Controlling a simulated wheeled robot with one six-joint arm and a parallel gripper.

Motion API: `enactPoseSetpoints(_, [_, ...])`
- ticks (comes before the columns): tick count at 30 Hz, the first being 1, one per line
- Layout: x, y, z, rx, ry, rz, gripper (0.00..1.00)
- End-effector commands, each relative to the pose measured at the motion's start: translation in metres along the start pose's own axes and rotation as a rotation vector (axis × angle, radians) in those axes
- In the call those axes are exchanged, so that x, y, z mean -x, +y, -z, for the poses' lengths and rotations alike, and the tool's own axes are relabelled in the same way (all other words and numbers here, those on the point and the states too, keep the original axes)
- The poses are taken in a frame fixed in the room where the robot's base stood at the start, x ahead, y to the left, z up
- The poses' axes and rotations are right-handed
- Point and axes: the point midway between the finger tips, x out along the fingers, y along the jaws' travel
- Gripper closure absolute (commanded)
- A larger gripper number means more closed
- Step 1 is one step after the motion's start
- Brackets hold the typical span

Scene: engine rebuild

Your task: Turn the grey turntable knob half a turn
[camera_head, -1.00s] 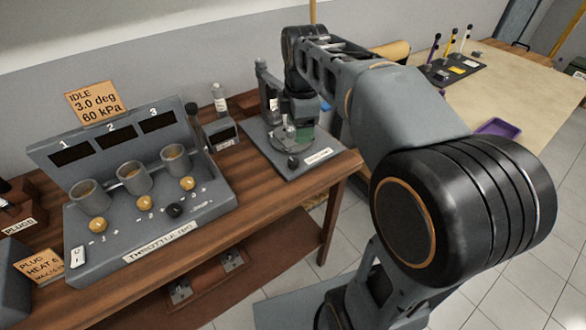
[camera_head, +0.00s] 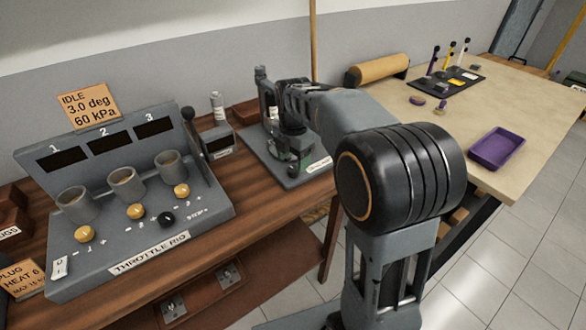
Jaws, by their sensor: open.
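A small station on a grey base plate (camera_head: 258,150) stands at the right end of the wooden bench, with a post at its back. A small dark round knob (camera_head: 293,170) shows at the plate's front edge; I take it for the turntable knob, but its grey is hard to judge. The turntable itself is mostly hidden behind my wrist. My gripper (camera_head: 291,152) is over the plate, just behind and above the knob in the picture. It is open; its fingertips are small and partly hidden, and I cannot tell whether they touch anything.
The throttle rig (camera_head: 140,215) with cups and yellow knobs fills the bench's left. A small bottle (camera_head: 217,105) and a dark box (camera_head: 221,142) stand between it and the station. A beige table (camera_head: 450,130) at the right holds a purple tray (camera_head: 497,148) and a brown roll (camera_head: 378,68).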

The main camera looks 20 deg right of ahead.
Motion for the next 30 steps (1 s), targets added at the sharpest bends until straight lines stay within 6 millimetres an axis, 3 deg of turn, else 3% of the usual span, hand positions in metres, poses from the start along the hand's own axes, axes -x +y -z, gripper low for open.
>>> enactPoseSetpoints(3, [-0.017,0.0,0.0,0.0,0.001,0.002,0.37])
enactPoseSetpoints(9, [-0.032,0.0,0.0,-0.001,0.001,0.001,0.37])
enactPoseSetpoints(21, [-0.036,0.0,0.0,-0.001,0.0,-0.001,0.37])
enactPoseSetpoints(30, [-0.036,0.0,0.0,-0.002,0.0,0.0,0.66])
